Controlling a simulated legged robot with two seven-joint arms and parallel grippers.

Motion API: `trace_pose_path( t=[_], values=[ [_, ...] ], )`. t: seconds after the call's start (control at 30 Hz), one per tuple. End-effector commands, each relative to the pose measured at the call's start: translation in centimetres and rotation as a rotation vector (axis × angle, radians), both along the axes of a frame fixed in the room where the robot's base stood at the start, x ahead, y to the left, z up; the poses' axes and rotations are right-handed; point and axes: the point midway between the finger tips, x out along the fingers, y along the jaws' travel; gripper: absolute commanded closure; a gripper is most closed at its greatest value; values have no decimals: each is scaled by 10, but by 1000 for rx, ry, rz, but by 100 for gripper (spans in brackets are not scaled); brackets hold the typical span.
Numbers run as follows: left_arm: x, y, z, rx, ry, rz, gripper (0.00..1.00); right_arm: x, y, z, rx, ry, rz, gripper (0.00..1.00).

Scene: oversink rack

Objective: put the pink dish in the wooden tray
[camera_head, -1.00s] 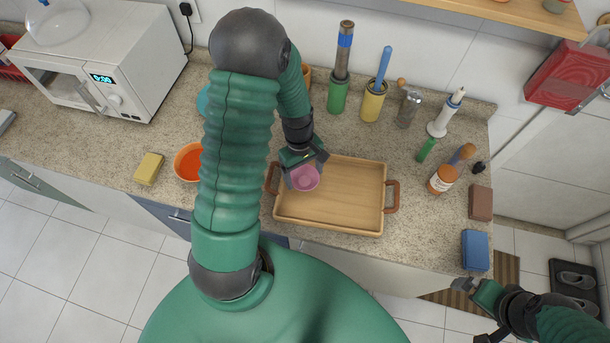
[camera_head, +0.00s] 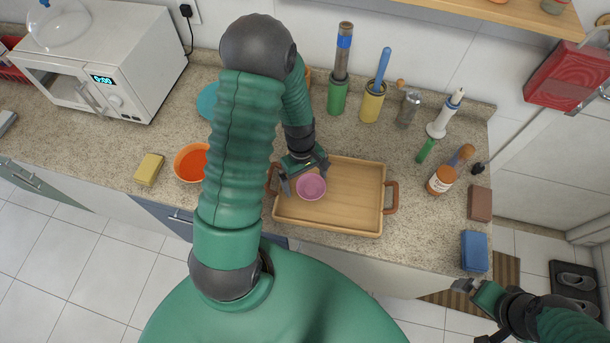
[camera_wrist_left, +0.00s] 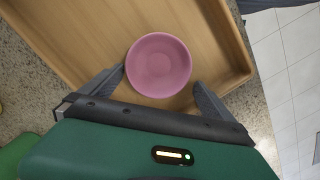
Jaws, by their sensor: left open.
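The pink dish (camera_head: 311,187) is a small round bowl. It sits upright inside the wooden tray (camera_head: 350,205), toward the tray's left side. My left gripper (camera_head: 305,180) is open at the left part of the tray, close to the dish. In the left wrist view the pink dish (camera_wrist_left: 159,65) lies just beyond and between the spread fingers of the left gripper (camera_wrist_left: 160,88), on the bare floor of the wooden tray (camera_wrist_left: 70,28). My right gripper (camera_head: 465,289) is at the lower right, away from the tray; its jaws are too small to judge.
An orange bowl (camera_head: 190,164) and yellow sponge (camera_head: 150,169) are left of my left arm. Utensil holders (camera_head: 373,103) stand behind the tray. An orange-lidded jar (camera_head: 442,180), a brown block (camera_head: 480,203) and a blue block (camera_head: 474,250) are on the right. The tray's right half is empty.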

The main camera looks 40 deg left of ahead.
Motion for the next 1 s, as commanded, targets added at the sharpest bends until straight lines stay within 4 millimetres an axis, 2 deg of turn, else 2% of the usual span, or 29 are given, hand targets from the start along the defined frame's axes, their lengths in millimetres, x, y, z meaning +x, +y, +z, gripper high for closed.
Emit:
trace_pose_path(
  t=[0.03,0.17,0.4,0.5,0.63,0.67,0.73,0.8,0.9,1.0],
  values=[
    [0,-1,7,1,-1,-2,0,0,0,5,0,0,-1,0],
    [3,2,27,5,-7,-2,0,0,0,0,0,0,-1,0],
    [5,13,89,1,-7,-2,0,0,0,-5,0,0,-1,0],
    [5,17,108,-1,-5,-2,0,0,0,-6,0,0,-1,0],
    [5,14,122,1,-7,-23,0,0,0,-6,0,0,-1,0],
    [6,9,124,9,-17,-66,0,0,0,-6,0,0,-1,0],
    [5,-18,131,46,-71,-285,0,0,0,-6,0,0,-1,0],
    [1,-55,138,102,-152,-614,0,0,0,-6,0,0,0,0],
    [-10,-99,144,181,-257,-1036,0,0,0,-6,0,0,-1,0],
    [-17,-119,147,224,-310,-1254,0,0,0,-6,0,0,-1,0]
  ],
)
